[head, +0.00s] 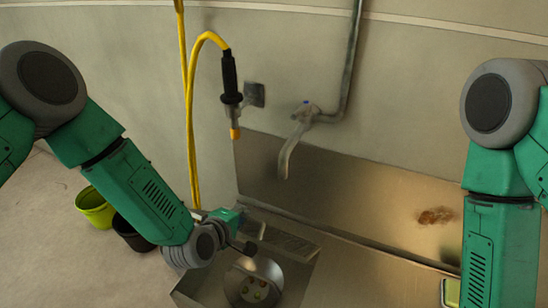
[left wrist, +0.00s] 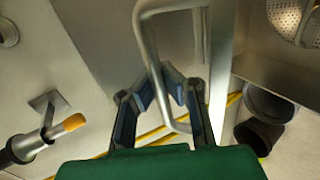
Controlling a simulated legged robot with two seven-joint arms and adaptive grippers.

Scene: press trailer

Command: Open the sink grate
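The steel sink (head: 190,291) is at the bottom centre of the head view. A slotted metal grate strip (head: 290,241) shows along its back edge. My left gripper (head: 248,248) is low over the sink, partly hidden by its own wrist. In the left wrist view, a bent metal bar loop (left wrist: 151,50) runs down between the fingers of my left gripper (left wrist: 166,80). The fingers stand apart, with a gap around the bar; contact is not clear. Whether this loop belongs to the grate cannot be told for certain. My right gripper is out of view.
A round perforated bowl (head: 237,285) with small coloured items is in the sink; it also shows in the left wrist view (left wrist: 286,15). A faucet (head: 290,145) and yellow hose (head: 190,130) are at the wall. Green (head: 94,209) and black (head: 130,236) buckets stand left.

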